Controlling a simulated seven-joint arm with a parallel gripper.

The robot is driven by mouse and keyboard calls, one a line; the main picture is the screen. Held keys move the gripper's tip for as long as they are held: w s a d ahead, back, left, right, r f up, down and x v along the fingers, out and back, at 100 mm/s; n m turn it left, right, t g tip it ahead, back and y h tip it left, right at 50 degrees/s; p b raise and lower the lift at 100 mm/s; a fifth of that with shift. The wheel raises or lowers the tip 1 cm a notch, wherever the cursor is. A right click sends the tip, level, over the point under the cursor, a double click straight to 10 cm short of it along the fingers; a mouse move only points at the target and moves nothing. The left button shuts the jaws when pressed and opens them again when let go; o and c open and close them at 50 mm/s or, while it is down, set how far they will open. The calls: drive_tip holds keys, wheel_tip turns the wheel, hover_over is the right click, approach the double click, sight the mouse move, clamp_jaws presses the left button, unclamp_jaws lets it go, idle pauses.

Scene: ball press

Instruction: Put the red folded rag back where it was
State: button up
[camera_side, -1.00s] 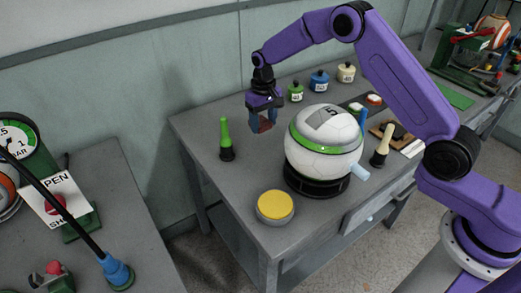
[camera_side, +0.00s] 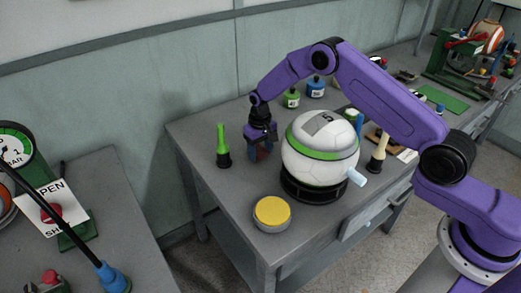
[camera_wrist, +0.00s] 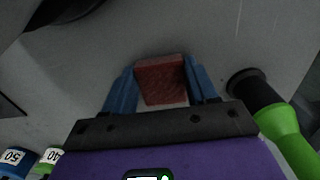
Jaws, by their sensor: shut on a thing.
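The red folded rag (camera_wrist: 162,80) is between the two blue fingers of my gripper (camera_wrist: 163,88) in the wrist view. My gripper is shut on it. In the side view my gripper (camera_side: 261,151) points down between the green-handled tool and the white ball, low over the grey table (camera_side: 215,183). The rag is a small dark red patch there, mostly hidden by the fingers. I cannot tell whether the rag touches the table.
A green-handled tool (camera_side: 222,146) stands upright left of my gripper. A white ball with a green band (camera_side: 318,160) sits on a black ring stand (camera_side: 312,189) to the right. A yellow-topped tin (camera_side: 272,213) stands in front. Green (camera_side: 291,98) and blue (camera_side: 316,87) bottles stand behind.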

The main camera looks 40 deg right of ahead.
sight(260, 152)
drive_tip(key=o, duration=1)
drive_tip(key=shift+f, duration=0.1)
wheel_tip(260, 152, up, 12)
drive_tip(key=s+a+r+n, duration=0.3)
drive_tip(key=s+a+r, duration=0.2)
drive_tip(key=s+r, duration=0.3)
drive_tip(key=s+r+n, duration=0.3)
drive_tip(key=s, duration=0.9)
drive_tip(key=s+d+n, duration=0.2)
drive_tip(key=s+d, duration=0.1)
drive_tip(key=s, duration=0.5)
drive_tip(key=s+d+n, duration=0.2)
drive_tip(key=s+d, duration=0.1)
drive_tip(key=s, duration=0.5)
drive_tip(key=s+d+n, duration=0.2)
drive_tip(key=s+d, duration=0.1)
drive_tip(key=s, duration=0.5)
drive_tip(key=shift+d+r+n+y, duration=0.3)
